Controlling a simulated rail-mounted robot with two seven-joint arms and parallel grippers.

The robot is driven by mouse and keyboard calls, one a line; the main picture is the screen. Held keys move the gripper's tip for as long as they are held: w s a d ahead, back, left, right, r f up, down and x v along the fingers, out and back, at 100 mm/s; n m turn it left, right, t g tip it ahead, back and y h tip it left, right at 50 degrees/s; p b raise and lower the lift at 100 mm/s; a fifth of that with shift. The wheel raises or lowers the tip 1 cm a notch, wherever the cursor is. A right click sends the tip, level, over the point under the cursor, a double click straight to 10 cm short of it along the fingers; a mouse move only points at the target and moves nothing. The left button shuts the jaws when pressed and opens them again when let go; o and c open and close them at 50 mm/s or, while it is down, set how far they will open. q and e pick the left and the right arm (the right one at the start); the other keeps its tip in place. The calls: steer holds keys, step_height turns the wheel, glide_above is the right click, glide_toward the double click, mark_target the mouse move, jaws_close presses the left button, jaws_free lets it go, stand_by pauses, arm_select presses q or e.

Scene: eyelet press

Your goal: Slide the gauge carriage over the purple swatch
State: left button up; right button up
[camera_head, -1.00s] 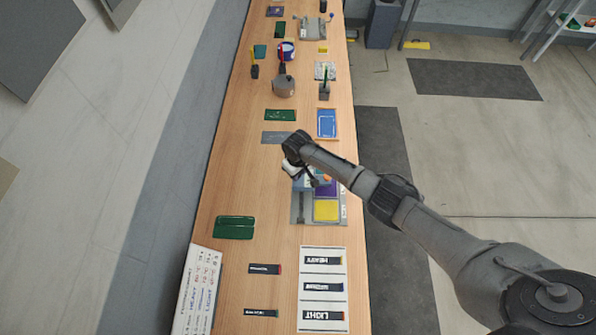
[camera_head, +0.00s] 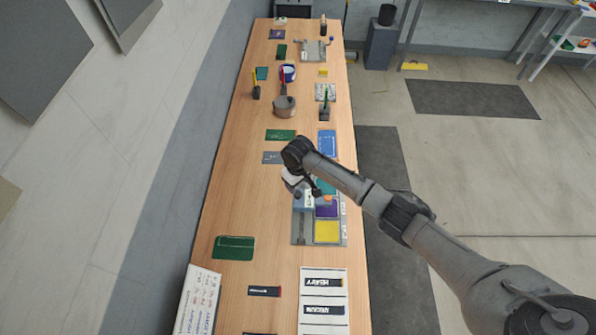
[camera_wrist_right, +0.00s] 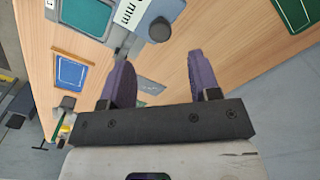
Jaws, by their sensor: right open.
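The gauge board (camera_head: 297,240) lies on the bench with a rail slot along its left side. Beside the slot are a yellow swatch (camera_head: 327,232), a purple swatch (camera_head: 327,210) and a teal swatch (camera_head: 325,186). The blue-grey gauge carriage (camera_head: 304,202) sits on the rail near the teal and purple swatches; my arm partly hides it. In the right wrist view the carriage (camera_wrist_right: 130,14) shows an "mm" label and a round grey knob (camera_wrist_right: 160,29). My right gripper (camera_wrist_right: 160,62) is open, with the knob just beyond its fingertips. My left gripper is out of view.
A blue framed panel (camera_head: 327,143) and a grey plate (camera_head: 272,157) lie beyond the board. A green board (camera_head: 233,247) lies to the left. A white label sheet (camera_head: 323,293) is nearer. A pot (camera_head: 284,106) stands farther back. Bare wood lies left of the gauge board.

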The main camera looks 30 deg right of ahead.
step_height(320, 180, up, 7)
stand_by(0.3)
steer(key=shift+f, duration=0.1)
stand_by(0.5)
